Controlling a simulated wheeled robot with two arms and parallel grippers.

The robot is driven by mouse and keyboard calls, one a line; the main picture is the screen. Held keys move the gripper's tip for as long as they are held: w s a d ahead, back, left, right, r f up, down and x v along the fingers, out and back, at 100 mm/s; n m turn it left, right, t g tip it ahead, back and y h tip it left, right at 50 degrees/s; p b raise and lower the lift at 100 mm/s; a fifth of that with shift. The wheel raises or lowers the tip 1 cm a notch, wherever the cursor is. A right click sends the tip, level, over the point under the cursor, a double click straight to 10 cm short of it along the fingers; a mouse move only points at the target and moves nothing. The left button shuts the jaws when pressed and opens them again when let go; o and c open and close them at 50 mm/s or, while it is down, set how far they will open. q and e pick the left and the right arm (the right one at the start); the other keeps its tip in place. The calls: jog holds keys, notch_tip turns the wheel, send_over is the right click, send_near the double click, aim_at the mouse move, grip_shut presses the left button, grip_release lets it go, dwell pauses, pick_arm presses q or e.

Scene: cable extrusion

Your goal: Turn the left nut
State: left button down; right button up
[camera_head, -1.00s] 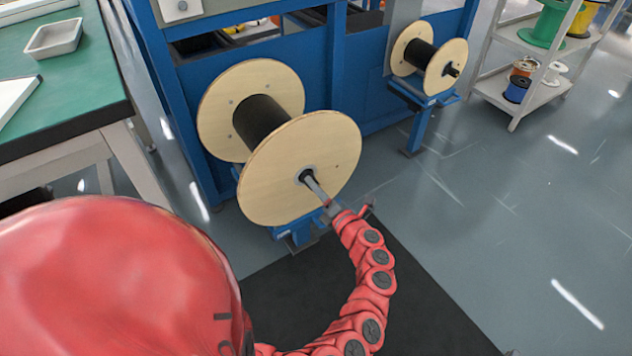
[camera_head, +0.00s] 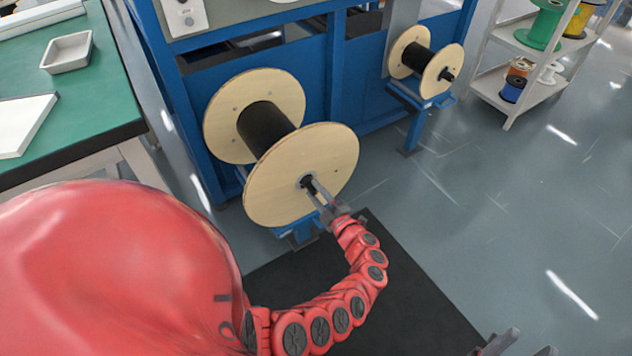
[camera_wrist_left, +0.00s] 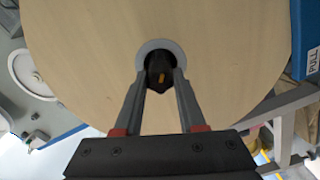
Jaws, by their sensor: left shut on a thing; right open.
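A large wooden cable spool (camera_head: 283,190) with a dark core stands in a blue frame. The dark nut (camera_head: 306,181) sits at the centre of its near face. The fingers partly hide the nut. My right gripper (camera_head: 522,346) shows only at the bottom edge, open and apart from everything.
A smaller spool (camera_head: 443,72) stands on a blue bracket at the back right. A green-topped table (camera_head: 85,105) with a white tray (camera_head: 67,53) is at the left. A shelf cart (camera_head: 517,112) with coloured reels is at the far right. The grey floor between is clear.

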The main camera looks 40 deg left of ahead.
pick_arm(q)
jog(key=m+p, duration=0.1)
jog(key=m, duration=0.2)
jog(key=shift+r+m+p, duration=0.15)
jog(key=shift+m+p, duration=0.15)
jog(key=shift+m, duration=0.1)
jog(key=m+p, duration=0.1)
jog(key=m, duration=0.3)
jog(key=shift+m, duration=0.3)
jog(key=m+p, duration=0.1)
jog(key=m, duration=0.4)
jog(key=shift+w, duration=0.1)
jog(key=m, duration=0.4)
jog(key=shift+m, duration=0.4)
jog(key=m, duration=0.4)
jog(key=shift+f+m, duration=0.2)
jog(key=shift+m, duration=0.1)
jog(key=m+b, duration=0.1)
jog(key=m, duration=0.2)
jog(key=shift+m, duration=0.3)
jog(key=m+b, duration=0.2)
jog(key=m, duration=0.2)
jog(key=shift+f, duration=0.1)
jog(key=shift+m+b, duration=1)
jog(key=shift+m, duration=0.3)
